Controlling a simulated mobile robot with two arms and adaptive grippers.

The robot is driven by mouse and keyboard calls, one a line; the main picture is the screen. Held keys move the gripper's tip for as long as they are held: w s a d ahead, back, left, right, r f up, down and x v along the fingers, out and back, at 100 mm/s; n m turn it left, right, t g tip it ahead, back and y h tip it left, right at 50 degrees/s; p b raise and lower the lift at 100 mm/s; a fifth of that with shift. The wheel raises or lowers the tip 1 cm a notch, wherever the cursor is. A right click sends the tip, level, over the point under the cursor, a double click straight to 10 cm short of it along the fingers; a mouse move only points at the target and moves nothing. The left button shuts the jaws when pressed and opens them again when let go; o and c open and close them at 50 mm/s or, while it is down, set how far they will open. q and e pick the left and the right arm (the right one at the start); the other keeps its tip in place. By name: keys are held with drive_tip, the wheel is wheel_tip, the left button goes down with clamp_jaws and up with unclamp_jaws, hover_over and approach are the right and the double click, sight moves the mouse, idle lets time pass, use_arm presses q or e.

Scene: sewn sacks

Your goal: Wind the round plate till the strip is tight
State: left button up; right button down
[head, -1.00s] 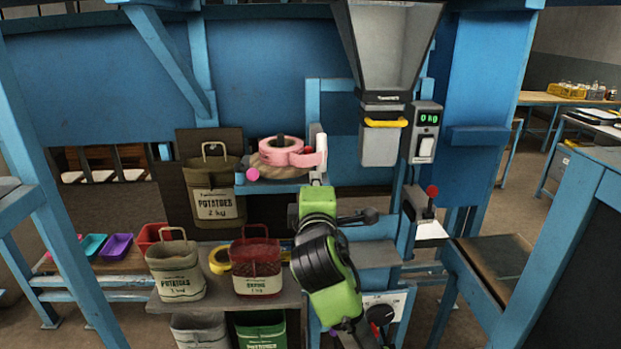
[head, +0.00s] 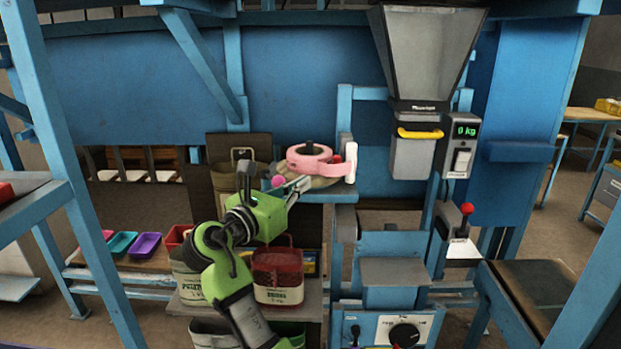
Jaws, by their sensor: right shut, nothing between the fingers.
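The round plate (head: 324,184) is a brown disc on a blue shelf, mostly covered by a pink roll of strip (head: 304,164) around a dark hub. A pink knob (head: 278,181) sits at its left edge. The pink strip (head: 335,172) reaches right to a white upright post (head: 351,163); I cannot tell how taut it is. A red spot shows by the strip. My right gripper (head: 302,184) is shut and empty, at the plate's front edge, just right of the pink knob. I cannot tell whether it touches the plate. My left gripper is not in view.
A red sack (head: 278,276) and a pale potato sack (head: 189,283), partly behind my arm, stand on the lower shelf. A hopper (head: 426,55) with a yellow handle hangs right of the plate. A red-knobbed lever (head: 466,210) stands farther right. Blue posts frame the station.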

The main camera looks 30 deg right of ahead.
sight(336, 163)
drive_tip(key=p+x, duration=0.4)
drive_tip(key=x, duration=0.7)
drive_tip(key=shift+d+r, duration=0.15)
drive_tip(key=shift+d, duration=0.05)
drive_tip(key=shift+w+d, duration=0.3)
drive_tip(key=shift+d, duration=0.2)
drive_tip(key=shift+d+p, duration=0.2)
drive_tip(key=shift+p, duration=0.6)
drive_tip(key=shift+w+d+p, duration=0.1)
drive_tip(key=shift+d+p, duration=0.1)
drive_tip(key=shift+p, duration=0.15)
drive_tip(key=shift+d, duration=0.1)
